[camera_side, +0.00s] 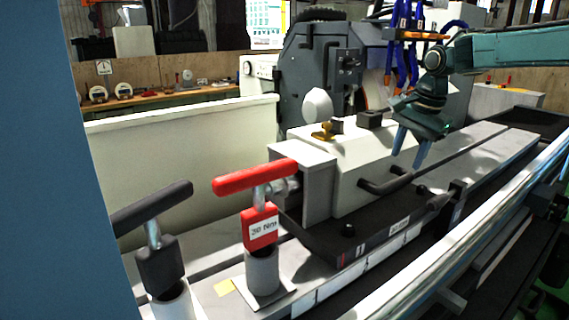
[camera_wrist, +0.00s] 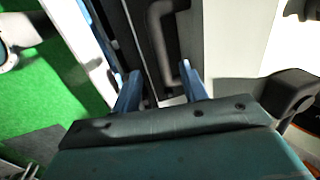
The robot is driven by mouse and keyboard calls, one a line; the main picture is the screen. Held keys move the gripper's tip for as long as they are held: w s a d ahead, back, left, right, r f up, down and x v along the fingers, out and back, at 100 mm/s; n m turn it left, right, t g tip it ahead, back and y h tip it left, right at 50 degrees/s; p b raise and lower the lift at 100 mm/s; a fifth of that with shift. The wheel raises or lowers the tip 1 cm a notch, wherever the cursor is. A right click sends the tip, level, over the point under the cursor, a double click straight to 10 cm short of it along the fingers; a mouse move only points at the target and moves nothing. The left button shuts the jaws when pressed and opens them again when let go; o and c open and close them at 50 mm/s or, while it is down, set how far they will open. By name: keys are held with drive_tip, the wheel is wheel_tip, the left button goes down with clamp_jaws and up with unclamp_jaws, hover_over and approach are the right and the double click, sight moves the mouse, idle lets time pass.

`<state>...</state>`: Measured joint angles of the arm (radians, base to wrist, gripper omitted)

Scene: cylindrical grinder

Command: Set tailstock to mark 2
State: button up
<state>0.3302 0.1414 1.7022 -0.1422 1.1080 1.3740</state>
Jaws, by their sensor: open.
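The tailstock, a pale housing (camera_side: 370,150) on a dark base plate (camera_side: 335,245), sits on the grey machine table in the side view. A black bar handle (camera_side: 385,182) is on its front face; a dark handle also shows in the wrist view (camera_wrist: 162,50). My gripper (camera_side: 408,158) is open and empty, fingers pointing down, above and near the bar handle. In the wrist view the handle lies just beyond my open fingers (camera_wrist: 160,90). Mark 2 is not readable.
A red T-handle wrench (camera_side: 255,178) tagged 30 Nm and a black T-handle wrench (camera_side: 153,225) stand upright at the front left. A long shiny cylindrical bar (camera_side: 470,235) runs along the front. The grinding wheel housing (camera_side: 305,75) stands behind. Table right of the tailstock looks clear.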

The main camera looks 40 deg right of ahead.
sight(398, 180)
drive_tip(key=shift+w+f, duration=0.25)
drive_tip(key=shift+f, duration=0.9)
drive_tip(key=shift+w+f, duration=0.2)
drive_tip(key=shift+f, duration=0.95)
drive_tip(key=shift+w+f, duration=0.25)
drive_tip(key=shift+f, duration=0.9)
clamp_jaws()
